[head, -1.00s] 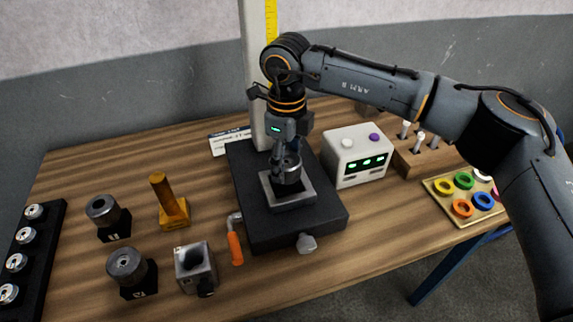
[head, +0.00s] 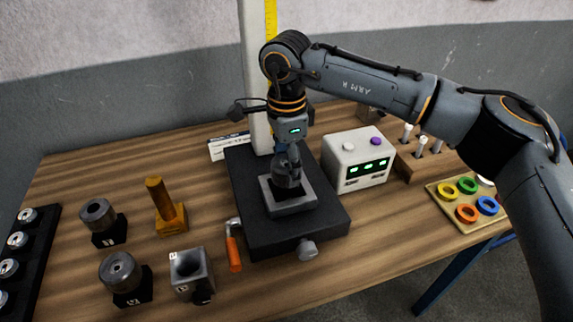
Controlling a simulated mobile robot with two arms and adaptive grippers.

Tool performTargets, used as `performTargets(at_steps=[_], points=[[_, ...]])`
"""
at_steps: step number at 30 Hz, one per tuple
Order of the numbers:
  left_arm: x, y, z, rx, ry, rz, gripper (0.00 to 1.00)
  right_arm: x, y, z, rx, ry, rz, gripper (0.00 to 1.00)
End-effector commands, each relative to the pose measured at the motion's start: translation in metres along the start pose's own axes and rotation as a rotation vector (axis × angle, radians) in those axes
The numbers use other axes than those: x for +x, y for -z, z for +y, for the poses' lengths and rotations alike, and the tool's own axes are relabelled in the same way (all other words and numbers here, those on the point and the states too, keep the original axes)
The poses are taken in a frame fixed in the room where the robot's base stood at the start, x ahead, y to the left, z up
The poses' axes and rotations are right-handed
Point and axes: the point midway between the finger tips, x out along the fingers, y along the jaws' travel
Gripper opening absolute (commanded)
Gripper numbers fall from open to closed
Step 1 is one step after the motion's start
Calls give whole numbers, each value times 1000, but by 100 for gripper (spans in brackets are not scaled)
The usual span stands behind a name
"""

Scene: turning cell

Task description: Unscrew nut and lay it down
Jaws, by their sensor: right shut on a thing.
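My right gripper (head: 287,165) points straight down over the black base unit (head: 250,232) in the middle of the bench. Its fingers are shut on a dark round metal piece (head: 288,182), which seems to be the nut. This piece sits in or just above a grey square holder (head: 292,208) on the base unit. The fingers hide much of it, and I cannot see a thread or tell whether a gap shows below it. My left gripper is not in view.
A white box with green displays (head: 350,172) stands close right of the base unit. A yellow post (head: 160,203), a grey block (head: 190,268) and dark round parts (head: 120,270) stand left. Coloured rings (head: 467,186) lie right.

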Motion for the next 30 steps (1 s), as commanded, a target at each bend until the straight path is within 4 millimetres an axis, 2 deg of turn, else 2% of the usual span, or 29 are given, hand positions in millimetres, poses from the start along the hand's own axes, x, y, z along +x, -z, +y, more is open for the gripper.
performTargets(at_steps=[8,11,22,26,30], points=[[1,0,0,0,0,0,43,3,0,1,-21,-5,1,21],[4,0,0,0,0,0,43,4,0,1,-128,-5,1,21],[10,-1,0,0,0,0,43,4,-1,2,-699,-8,-1,21],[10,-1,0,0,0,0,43,4,-1,2,-792,-9,-1,21],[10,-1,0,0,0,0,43,4,-1,2,-803,-10,-1,21]])
